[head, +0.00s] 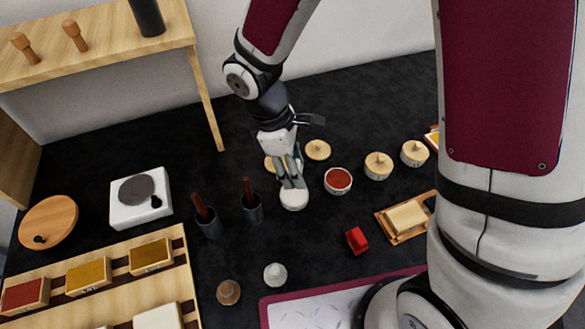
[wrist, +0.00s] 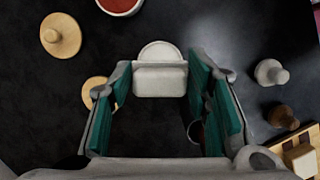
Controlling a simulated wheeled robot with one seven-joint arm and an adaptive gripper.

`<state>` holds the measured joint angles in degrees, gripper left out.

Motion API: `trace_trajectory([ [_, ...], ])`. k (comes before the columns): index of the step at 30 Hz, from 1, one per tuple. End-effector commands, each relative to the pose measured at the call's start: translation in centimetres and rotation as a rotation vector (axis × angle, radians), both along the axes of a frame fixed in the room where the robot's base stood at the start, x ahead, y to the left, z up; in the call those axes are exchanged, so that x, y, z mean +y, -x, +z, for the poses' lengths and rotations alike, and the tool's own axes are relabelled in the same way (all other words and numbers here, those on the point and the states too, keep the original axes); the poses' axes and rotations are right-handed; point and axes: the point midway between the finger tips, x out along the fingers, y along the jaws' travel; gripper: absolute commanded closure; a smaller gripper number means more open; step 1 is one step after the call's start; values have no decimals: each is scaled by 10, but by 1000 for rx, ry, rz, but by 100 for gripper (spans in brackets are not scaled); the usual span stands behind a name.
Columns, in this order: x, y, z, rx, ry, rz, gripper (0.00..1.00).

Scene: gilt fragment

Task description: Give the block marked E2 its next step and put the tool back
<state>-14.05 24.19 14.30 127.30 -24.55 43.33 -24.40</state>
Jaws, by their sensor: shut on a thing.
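My gripper (head: 291,180) is above the dark table near its middle, pointing down. Small blocks with red (head: 24,295) and gold (head: 88,276) tops sit in a wooden rack at the lower left. Their labels are too small to read, so I cannot tell which is E2.
A bowl of red (head: 338,180) stands right of my gripper, with lidded pots (head: 378,165) beyond. Two dark holders (head: 208,222) with brown handles stand left. Knobbed pieces (head: 275,274), a red block (head: 357,241) and a pale block (head: 406,216) on a board lie nearer.

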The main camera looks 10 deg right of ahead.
Motion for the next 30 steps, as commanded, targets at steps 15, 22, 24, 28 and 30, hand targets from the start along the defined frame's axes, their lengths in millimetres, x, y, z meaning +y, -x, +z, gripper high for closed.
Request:
trace_trajectory([
  [15, 0, -2, -49, 0, 1, 2, 78],
  [22, 0, 0, -55, 0, 0, 2, 78],
  [24, 0, 0, -55, 0, 0, 2, 78],
  [28, 0, 0, -54, 0, 0, 2, 78],
  [30, 0, 0, -54, 0, 0, 2, 78],
])
